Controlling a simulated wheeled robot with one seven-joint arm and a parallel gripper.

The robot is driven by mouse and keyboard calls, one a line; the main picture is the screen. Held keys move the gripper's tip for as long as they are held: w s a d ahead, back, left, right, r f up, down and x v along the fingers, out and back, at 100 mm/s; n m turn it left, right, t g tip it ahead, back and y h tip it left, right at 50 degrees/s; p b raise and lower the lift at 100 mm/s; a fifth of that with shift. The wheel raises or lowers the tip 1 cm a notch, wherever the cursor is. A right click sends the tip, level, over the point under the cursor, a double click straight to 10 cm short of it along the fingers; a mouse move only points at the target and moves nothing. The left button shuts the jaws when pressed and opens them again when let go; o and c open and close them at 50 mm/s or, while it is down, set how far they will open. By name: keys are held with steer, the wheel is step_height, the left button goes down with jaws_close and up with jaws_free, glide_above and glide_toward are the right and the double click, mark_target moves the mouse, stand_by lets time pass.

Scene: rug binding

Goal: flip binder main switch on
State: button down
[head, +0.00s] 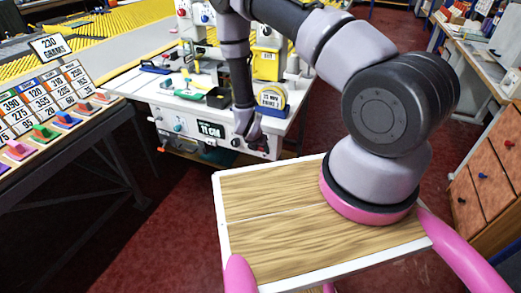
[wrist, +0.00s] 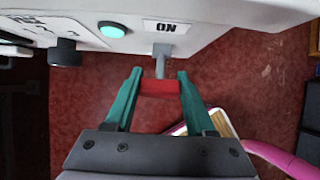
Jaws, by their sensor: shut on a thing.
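The binder's main switch shows in the wrist view as a short grey lever (wrist: 162,60) with a red handle (wrist: 160,88). It sticks out from the white machine panel beside an "ON" label that appears upside down. My gripper (wrist: 160,74) has its two teal fingers on either side of the red handle and is shut on it. In the head view my gripper (head: 252,138) is at the front right of the white binder bench (head: 215,143); the switch is largely hidden there.
A lit green button (wrist: 112,30) and a black knob (wrist: 65,53) sit on the panel near the switch. Red floor lies open in front of the bench.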

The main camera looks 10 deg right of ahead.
steer(key=shift+c, duration=1.2)
jaws_free()
steer(key=v, duration=1)
steer(key=shift+s+r, duration=0.2)
steer(key=shift+r, duration=0.15)
steer(key=shift+a, duration=0.1)
